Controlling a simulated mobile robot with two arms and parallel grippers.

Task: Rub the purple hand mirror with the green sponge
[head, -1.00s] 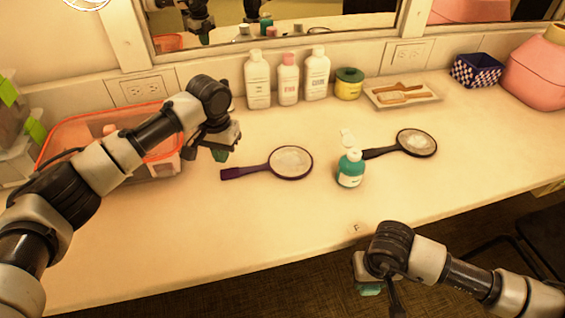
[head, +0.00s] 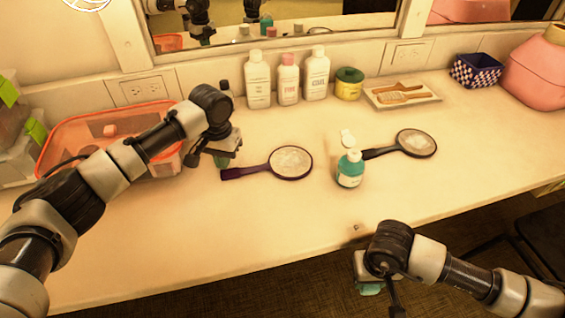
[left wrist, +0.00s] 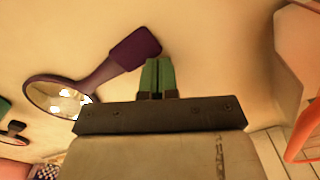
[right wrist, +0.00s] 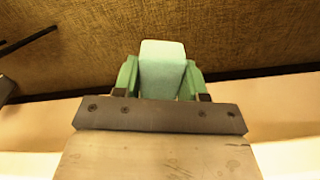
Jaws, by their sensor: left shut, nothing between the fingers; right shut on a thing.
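The purple hand mirror (head: 290,163) lies flat on the counter, glass up, its handle pointing left. It also shows in the left wrist view, with its purple handle (left wrist: 135,48) beside the fingers. My left gripper (head: 221,161) is shut and empty near the handle's end; I cannot tell whether it touches the handle. My right gripper (right wrist: 160,75) is shut on the green sponge (right wrist: 163,62), a pale green block. In the head view the sponge (head: 371,289) is low, in front of the counter's front edge and partly hidden by the gripper.
A teal bottle (head: 350,170) stands right of the purple mirror, near a second, dark-handled mirror (head: 415,143). Several bottles (head: 288,80) line the wall. A clear orange-rimmed bin (head: 75,160) stands behind my left arm. The counter's front middle is clear.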

